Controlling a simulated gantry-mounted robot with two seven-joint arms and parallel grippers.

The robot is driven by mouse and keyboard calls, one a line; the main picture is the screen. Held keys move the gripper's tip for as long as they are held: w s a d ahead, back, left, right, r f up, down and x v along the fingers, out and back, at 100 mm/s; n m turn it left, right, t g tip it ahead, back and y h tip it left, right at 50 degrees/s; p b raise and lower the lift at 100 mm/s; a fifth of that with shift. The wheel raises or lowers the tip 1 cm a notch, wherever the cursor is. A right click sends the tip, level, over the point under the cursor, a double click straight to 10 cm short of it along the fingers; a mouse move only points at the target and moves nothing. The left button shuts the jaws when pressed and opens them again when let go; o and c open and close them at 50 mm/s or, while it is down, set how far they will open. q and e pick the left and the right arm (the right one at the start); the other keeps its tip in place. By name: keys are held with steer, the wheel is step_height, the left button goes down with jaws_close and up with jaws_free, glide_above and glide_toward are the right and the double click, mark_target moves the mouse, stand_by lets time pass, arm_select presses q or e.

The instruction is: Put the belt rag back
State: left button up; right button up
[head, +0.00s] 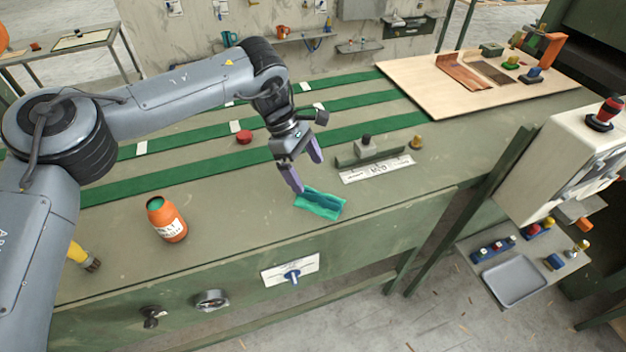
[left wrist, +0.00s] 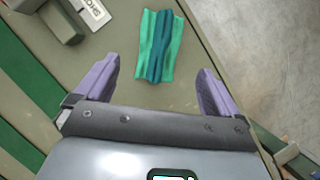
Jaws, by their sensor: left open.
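The belt rag is a folded teal-green cloth (head: 320,203) lying on the green-grey bench top near its front edge. It also shows in the left wrist view (left wrist: 159,46), beyond the fingertips and between their lines. My left gripper (head: 305,172) is open and empty, with its purple fingers just behind and above the rag in the head view. It also shows in the left wrist view (left wrist: 158,78). An orange jar (head: 166,219) with a white label, partly reading "BELT", stands on the bench to the left. My right gripper is not in view.
A metal block and labelled plate (head: 377,169) sit right of the rag. A wooden board (head: 440,103) lies farther back. The bench between jar and rag is clear.

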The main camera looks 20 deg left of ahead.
arm_select(q)
steer(key=shift+v, duration=1.95)
steer(key=shift+s, duration=0.1)
